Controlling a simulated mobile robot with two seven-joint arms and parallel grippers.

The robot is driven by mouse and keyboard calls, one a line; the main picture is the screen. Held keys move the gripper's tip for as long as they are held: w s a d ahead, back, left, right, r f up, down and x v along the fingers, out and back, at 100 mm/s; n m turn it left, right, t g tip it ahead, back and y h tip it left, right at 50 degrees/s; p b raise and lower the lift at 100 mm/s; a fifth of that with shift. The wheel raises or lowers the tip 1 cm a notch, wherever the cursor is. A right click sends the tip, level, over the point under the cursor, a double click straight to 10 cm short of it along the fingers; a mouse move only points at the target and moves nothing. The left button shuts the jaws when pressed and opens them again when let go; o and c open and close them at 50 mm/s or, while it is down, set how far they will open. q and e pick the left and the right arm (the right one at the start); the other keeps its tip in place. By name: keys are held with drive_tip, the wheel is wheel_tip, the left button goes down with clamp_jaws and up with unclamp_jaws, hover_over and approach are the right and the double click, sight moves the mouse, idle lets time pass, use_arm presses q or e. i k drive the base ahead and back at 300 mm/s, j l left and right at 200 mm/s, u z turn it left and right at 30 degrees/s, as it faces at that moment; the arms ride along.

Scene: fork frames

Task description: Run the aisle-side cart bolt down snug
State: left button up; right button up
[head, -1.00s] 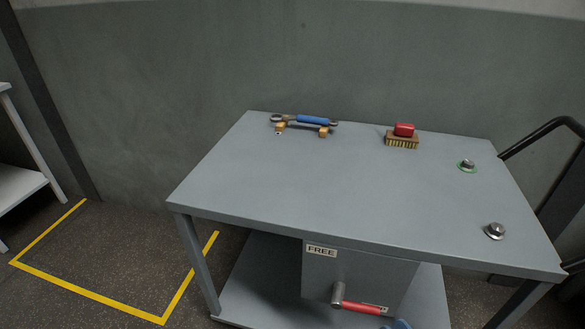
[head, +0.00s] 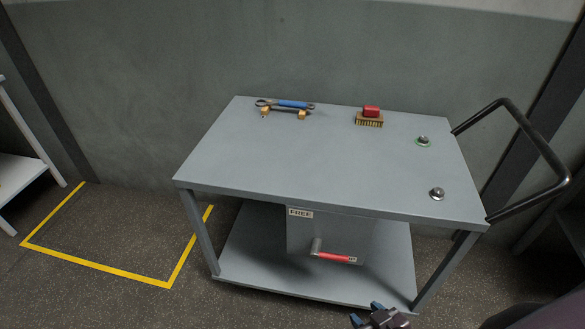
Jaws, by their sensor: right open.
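The grey cart (head: 310,165) stands against the wall. The front bolt shows no green ring. A blue-gripped wrench (head: 293,104) lies across two small yellow-brown blocks at the back left of the top. My right gripper (head: 366,313) is open and empty at the bottom edge, low in front of the cart; it is partly cut off. My left gripper is out of view.
A brush with a red handle (head: 371,111) sits at the back of the top. A box labelled FREE (head: 300,228) with a red-handled lever (head: 335,257) hangs under the top. A black push handle (head: 540,150) juts out right. A yellow floor outline (head: 100,265) lies left.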

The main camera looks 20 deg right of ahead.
sight(437, 193)
drive_tip(key=z, duration=1.65)
drive_tip(key=k+l, duration=0.05)
drive_tip(key=l, duration=0.05)
